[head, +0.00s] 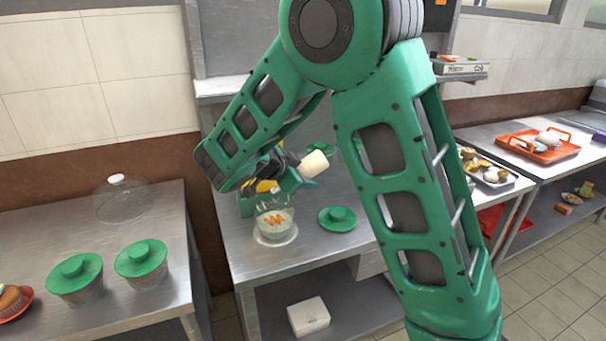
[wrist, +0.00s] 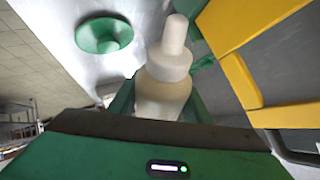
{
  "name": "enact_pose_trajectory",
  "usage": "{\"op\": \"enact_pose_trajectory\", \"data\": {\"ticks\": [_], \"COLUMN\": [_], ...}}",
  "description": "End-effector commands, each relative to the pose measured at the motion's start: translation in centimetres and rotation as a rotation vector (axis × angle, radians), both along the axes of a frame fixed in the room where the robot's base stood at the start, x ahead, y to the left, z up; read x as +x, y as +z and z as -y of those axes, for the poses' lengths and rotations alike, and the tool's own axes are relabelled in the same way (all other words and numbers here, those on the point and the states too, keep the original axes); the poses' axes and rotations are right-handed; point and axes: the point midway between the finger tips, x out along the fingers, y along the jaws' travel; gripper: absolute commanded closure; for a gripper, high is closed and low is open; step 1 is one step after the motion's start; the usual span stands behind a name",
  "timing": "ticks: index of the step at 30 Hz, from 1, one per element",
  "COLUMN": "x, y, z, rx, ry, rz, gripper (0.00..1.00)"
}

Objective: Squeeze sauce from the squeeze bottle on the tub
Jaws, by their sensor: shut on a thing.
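My gripper (head: 298,177) is shut on the pale squeeze bottle (head: 314,163), which is tilted and held above the counter. In the wrist view the bottle (wrist: 162,96) sits between the green fingers, with its white cap and nozzle pointing away from the wrist. The tub (head: 274,226) is a clear container with pale contents and orange pieces on top. It stands open on the middle counter, below and left of the bottle, apart from it. A green lid (head: 338,219) lies on the counter to the tub's right; the wrist view shows it too (wrist: 104,35).
A green and yellow holder (head: 246,203) stands close behind the tub. Two green-lidded tubs (head: 141,264) (head: 76,278) and a clear dome (head: 120,203) are on the left counter. An orange tray (head: 537,148) is at the right. The front of the middle counter (head: 262,262) is clear.

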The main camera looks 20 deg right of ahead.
Motion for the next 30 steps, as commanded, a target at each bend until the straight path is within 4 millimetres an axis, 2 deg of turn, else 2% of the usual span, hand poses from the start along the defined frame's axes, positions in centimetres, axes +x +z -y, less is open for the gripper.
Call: {"op": "enact_pose_trajectory", "data": {"ticks": [6,18,30], "x": [-0.1,-0.1,0.0], "y": [-0.4,-1.6,-0.9], "z": [0.6,0.5,-3.3], "rx": [0.199,0.541,0.881], "ry": [-0.011,-0.011,-0.009], "rz": [0.005,0.004,0.003], "gripper": [0.67,0.67,0.67]}}
